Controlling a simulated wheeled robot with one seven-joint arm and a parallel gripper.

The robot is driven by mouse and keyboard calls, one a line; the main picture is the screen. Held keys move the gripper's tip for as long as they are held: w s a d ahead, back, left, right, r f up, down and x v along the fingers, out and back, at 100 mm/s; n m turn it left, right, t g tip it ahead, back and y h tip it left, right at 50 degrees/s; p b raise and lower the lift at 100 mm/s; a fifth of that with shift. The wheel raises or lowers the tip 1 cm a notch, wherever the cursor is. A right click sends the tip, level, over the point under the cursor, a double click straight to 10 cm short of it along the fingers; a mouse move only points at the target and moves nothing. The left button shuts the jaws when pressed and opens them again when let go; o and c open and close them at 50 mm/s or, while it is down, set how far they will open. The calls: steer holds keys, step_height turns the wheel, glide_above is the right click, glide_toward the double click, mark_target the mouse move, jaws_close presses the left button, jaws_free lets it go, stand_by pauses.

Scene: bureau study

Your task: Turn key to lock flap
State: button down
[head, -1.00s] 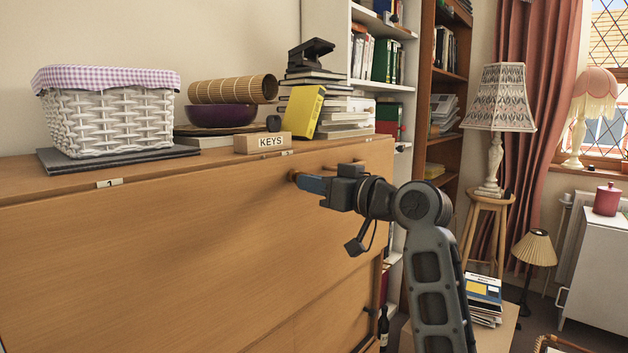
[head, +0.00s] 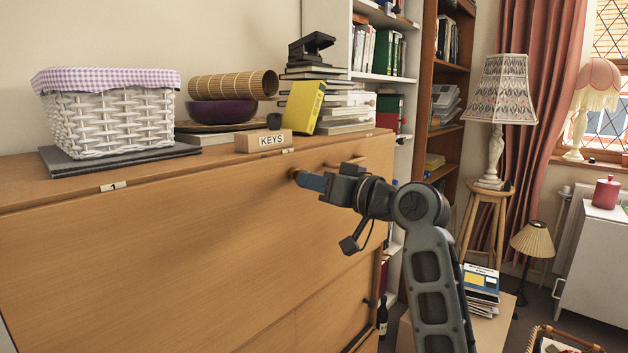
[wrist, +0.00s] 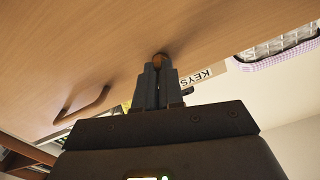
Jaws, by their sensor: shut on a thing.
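The bureau's wooden flap (head: 150,250) stands upright and closed, and fills much of the head view. A small round brass-brown piece, seemingly the key or its lock fitting (head: 293,174), sits at the flap's upper right. My gripper (head: 305,180) reaches it from the right with its fingers shut on it. In the wrist view, the fingertips (wrist: 160,70) meet at the brass-brown piece (wrist: 161,59) against the wood. The fingers hide most of the key, so I cannot tell how far it is turned.
A wooden KEYS box (head: 263,140) stands on the bureau top above the lock. A white basket (head: 108,115), a purple bowl (head: 222,112) and stacked books (head: 345,112) are also on top. A bar handle (wrist: 82,107) projects from the wood near my gripper.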

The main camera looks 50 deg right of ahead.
steer(key=shift+a+r+m+p, duration=0.1)
steer(key=shift+m+p, duration=2.2)
steer(key=shift+p, duration=0.3)
steer(key=shift+m+p, duration=1.4)
steer(key=shift+p, duration=0.1)
steer(key=shift+a+r+m+p, duration=0.1)
steer(key=shift+r+m+p, duration=0.1)
steer(key=shift+m+p, duration=2.9)
steer(key=shift+p, duration=0.5)
steer(key=shift+m, duration=0.4)
steer(key=c, duration=1.3)
jaws_free()
